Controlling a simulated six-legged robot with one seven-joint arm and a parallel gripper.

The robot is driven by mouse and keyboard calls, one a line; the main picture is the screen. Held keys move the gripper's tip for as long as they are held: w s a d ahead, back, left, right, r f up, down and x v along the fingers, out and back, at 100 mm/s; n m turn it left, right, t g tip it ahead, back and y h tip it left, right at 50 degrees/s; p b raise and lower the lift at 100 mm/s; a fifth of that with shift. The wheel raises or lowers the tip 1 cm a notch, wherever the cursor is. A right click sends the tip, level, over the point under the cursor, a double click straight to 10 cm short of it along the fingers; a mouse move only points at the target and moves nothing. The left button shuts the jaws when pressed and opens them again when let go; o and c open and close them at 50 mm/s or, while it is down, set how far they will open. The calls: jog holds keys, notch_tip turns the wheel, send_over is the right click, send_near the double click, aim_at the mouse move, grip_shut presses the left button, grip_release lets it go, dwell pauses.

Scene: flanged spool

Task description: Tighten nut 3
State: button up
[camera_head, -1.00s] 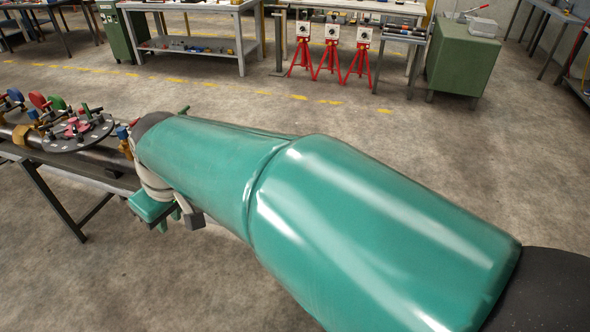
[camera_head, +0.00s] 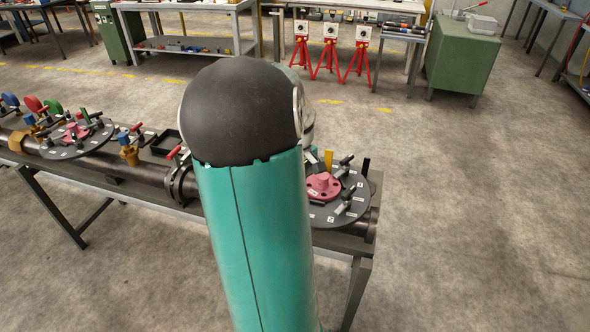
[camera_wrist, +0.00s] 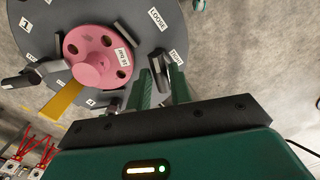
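The dark grey flange disc (camera_head: 352,215) with its pink hub (camera_head: 323,187) lies at the right end of the bench, partly behind my arm. In the wrist view the disc (camera_wrist: 100,18) fills the upper left, around the pink hub (camera_wrist: 88,66) marked "16 bar". Dark bar-handled nuts sit around it; I cannot read which is number 3. One dark handle (camera_wrist: 160,68) stands by "LOOSE" and "TIGHT" labels. My gripper (camera_wrist: 160,80) has its two green fingers apart, with this handle at or between their tips; contact cannot be told. The head view hides my gripper.
A yellow tab (camera_wrist: 63,98) sticks out from the hub near my gripper. A second disc (camera_head: 75,140) with coloured valves is on the left of the pipe bench (camera_head: 115,190). Red stands (camera_head: 328,60) and a green cabinet (camera_head: 462,58) are at the back. The right floor is clear.

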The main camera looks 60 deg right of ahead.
notch_tip(320, 180, down, 3)
jog(key=shift+s+r, duration=0.1)
jog(key=shift+r, duration=0.05)
jog(key=shift+w+d+m, duration=0.1)
jog(key=shift+w+m, duration=0.1)
jog(key=shift+m, duration=0.3)
jog(key=m, duration=0.2)
jog(key=shift+s+r+m, duration=0.1)
jog(key=shift+m, duration=0.3)
jog(key=m, duration=0.5)
jog(key=shift+m, duration=0.3)
jog(key=m, duration=0.6)
jog(key=shift+m, duration=0.4)
jog(key=m, duration=0.5)
jog(key=shift+m, duration=0.4)
jog(key=shift+n, duration=1.3)
notch_tip(320, 180, up, 7)
